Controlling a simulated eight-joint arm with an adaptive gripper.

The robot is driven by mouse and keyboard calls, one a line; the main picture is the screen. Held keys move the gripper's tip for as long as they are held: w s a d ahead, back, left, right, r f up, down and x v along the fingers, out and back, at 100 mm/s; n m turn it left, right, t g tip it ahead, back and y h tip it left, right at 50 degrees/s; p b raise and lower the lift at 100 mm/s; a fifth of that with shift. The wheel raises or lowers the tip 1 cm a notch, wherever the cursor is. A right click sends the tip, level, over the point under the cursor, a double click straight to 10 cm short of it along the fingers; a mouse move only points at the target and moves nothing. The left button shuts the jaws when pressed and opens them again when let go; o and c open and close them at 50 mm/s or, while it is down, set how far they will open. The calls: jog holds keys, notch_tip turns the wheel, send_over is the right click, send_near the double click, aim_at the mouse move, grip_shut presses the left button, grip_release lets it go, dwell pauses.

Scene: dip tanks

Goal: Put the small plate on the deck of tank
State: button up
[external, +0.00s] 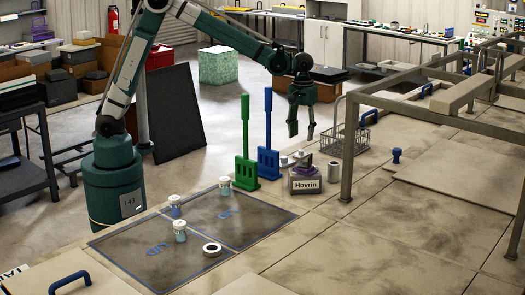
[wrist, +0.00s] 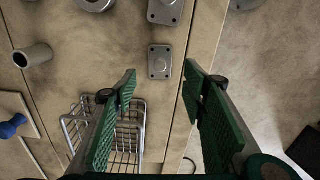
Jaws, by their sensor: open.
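A small grey metal plate (wrist: 159,62) with a bolt-like round in its middle lies on the tan surface, ahead of my fingers in the wrist view. A second, similar grey plate (wrist: 165,12) lies beyond it, cut by the top edge. My gripper (external: 301,137) hangs open and empty above the bench edge, near the wire basket; in the wrist view its green fingers (wrist: 160,82) are apart with nothing between them. Which part is the tank's deck is not clear; a tan deck surface (external: 350,245) spreads across the foreground of the external view.
A wire basket (external: 362,141) stands by a metal frame post. A block labelled Hovrin (external: 304,184), a grey tube (external: 334,172) and a blue knob (external: 396,156) are nearby. Green (external: 245,150) and blue (external: 268,150) paddles stand upright at the edge. Small jars stand on blue-outlined dark panels (external: 190,240).

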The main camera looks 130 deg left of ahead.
jog(key=shift+r, duration=2.35)
